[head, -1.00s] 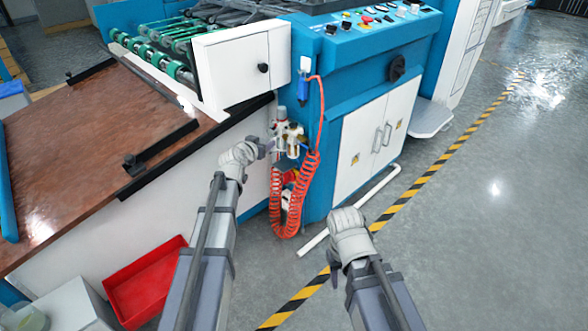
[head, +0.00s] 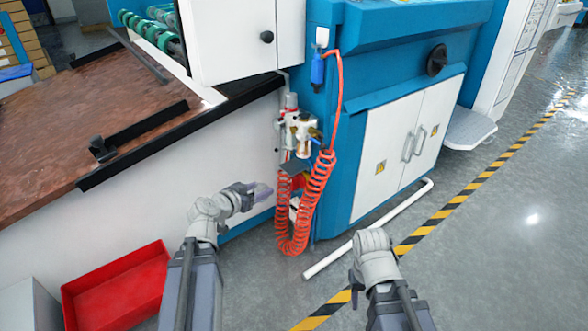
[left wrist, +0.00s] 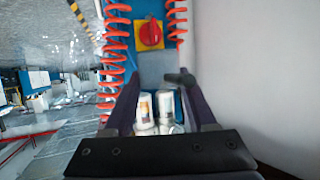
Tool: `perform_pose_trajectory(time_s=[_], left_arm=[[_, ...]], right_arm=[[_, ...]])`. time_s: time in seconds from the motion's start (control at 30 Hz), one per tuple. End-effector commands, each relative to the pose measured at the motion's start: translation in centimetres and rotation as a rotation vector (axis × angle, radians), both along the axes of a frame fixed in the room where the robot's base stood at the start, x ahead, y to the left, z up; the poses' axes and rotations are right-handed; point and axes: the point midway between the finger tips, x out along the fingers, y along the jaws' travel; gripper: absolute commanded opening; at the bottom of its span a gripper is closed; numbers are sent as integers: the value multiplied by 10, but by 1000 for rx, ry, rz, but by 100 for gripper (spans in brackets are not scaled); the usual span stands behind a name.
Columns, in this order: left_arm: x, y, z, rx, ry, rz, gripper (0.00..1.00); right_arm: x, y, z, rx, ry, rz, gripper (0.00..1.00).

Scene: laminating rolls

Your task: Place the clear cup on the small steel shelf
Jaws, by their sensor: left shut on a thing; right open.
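My left gripper (head: 248,193) is in front of the machine's white side panel, left of the red coiled hose. It is shut on a pale see-through thing (head: 263,192), which looks like the clear cup. In the left wrist view the fingers (left wrist: 158,105) stand apart, and the cup's outline between them cannot be made out. A small dark grey plate (head: 296,168), perhaps the small steel shelf, sits below the air regulator, above and to the right of the held thing, apart from it. My right gripper (head: 355,290) is open, low over the floor; its fingertips are mostly hidden.
The red coiled hose (head: 322,185) hangs just right of the plate. The air regulator (head: 300,130) is above it. A red knob on a yellow plate (left wrist: 150,34) shows in the left wrist view. A red tray (head: 120,290) is at lower left. A white pipe (head: 330,260) lies on the floor.

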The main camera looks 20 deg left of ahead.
Motion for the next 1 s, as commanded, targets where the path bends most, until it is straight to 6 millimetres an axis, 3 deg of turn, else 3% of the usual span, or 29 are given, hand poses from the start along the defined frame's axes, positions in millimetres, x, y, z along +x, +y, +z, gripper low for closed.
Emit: perform_pose_trajectory(time_s=[0.13, 0.5, 0.7, 1.0], left_arm=[[23, -5, 0, 1, 1, -3, 2], [110, -29, 0, 0, 1, -2, 2], [129, -35, 0, 0, 0, 0, 2], [137, -38, 0, 0, 1, 0, 2]], right_arm=[[0, 0, 1, 0, 0, 0, 50], [0, 0, 1, 0, 0, 0, 50], [0, 0, 1, 0, 0, 0, 50], [0, 0, 1, 0, 0, 0, 50]])
